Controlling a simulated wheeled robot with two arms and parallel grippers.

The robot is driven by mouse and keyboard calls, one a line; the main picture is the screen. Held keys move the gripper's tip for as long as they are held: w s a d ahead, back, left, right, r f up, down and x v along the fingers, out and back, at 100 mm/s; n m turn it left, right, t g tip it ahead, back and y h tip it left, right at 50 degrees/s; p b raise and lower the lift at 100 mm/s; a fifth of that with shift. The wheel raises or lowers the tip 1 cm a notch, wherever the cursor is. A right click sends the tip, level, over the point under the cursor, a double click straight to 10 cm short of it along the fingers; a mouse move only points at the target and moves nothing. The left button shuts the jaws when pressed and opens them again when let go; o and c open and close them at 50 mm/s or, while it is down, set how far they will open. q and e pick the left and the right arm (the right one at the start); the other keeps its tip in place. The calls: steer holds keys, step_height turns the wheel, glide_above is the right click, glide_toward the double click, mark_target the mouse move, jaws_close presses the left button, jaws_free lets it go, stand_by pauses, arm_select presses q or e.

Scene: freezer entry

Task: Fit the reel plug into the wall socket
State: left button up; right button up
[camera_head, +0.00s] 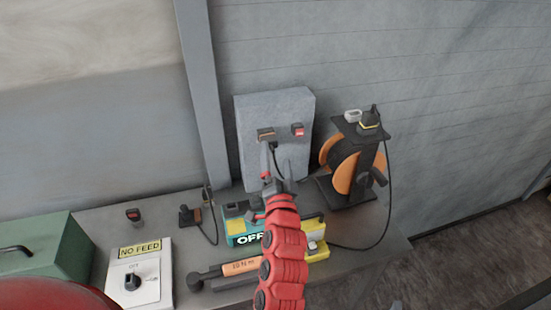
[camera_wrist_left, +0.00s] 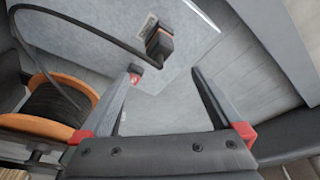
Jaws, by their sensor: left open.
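The grey wall box (camera_head: 251,165) stands against the back wall, with a socket (camera_head: 265,134) and a red switch (camera_head: 298,130) on its face. The black reel plug (camera_wrist_left: 160,42) is at the socket, its cable curving away toward the cable reel (camera_wrist_left: 70,92); I cannot tell how deeply it sits. The reel, with orange flanges (camera_head: 345,168), stands right of the box. My left gripper (camera_head: 276,170) is open and empty in front of the box. In the left wrist view the plug lies beyond the fingertips (camera_wrist_left: 165,72), apart from them. My right gripper is not in view.
On the bench (camera_head: 95,222) are a green case (camera_head: 50,248), a NO FEED switch panel (camera_head: 139,275), a teal and yellow unit marked OFF (camera_head: 240,226) and an orange-banded tool (camera_head: 240,267). A black charger-like item (camera_head: 369,121) sits atop the reel; its cable hangs to the right.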

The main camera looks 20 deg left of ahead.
arm_select(q)
steer(key=shift+s+d, duration=0.4)
steer(key=shift+s, duration=0.2)
steer(key=v, duration=1.7)
steer(key=shift+s, duration=0.25)
steer(key=shift+d, duration=0.1)
